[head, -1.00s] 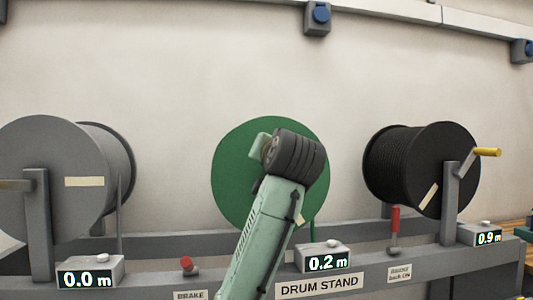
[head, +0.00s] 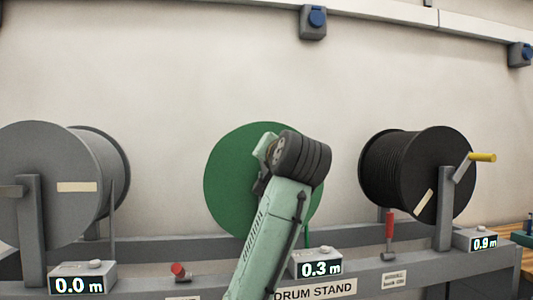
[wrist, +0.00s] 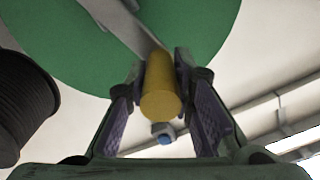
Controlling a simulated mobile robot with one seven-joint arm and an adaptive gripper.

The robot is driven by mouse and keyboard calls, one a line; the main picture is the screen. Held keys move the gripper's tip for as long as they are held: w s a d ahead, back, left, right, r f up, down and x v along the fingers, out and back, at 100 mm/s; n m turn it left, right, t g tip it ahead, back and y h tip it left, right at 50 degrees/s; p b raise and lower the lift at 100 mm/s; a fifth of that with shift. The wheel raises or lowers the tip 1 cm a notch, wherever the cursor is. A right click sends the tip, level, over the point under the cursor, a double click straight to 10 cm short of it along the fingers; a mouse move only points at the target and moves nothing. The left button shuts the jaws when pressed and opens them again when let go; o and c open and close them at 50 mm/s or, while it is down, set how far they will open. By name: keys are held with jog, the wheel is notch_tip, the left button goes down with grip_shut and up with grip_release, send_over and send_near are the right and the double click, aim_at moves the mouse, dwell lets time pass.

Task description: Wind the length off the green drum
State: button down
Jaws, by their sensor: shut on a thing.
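The green drum (head: 228,190) stands in the middle of the drum stand, partly hidden behind my arm in the head view. In the wrist view the green drum (wrist: 195,25) fills the top, with a grey crank arm (wrist: 118,22) crossing its face. My gripper (wrist: 163,95) is shut on the yellow crank handle (wrist: 161,90), one finger on each side of it. In the head view the handle and fingers are hidden by my wrist. The counter (head: 317,264) below the green drum reads 0.3 m.
A grey drum (head: 45,180) stands at the left, its counter (head: 80,279) reading 0.0 m. A black drum (head: 410,170) with a yellow-handled crank (head: 481,157) stands at the right. Red brake levers (head: 389,225) and (head: 179,270) are on the stand rail.

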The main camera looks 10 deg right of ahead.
jog(key=shift+d, duration=0.25)
jog(key=c, duration=1.4)
grip_release()
jog(key=shift+d, duration=0.1)
jog(key=s, duration=1.2)
jog(key=shift+d+f, duration=0.1)
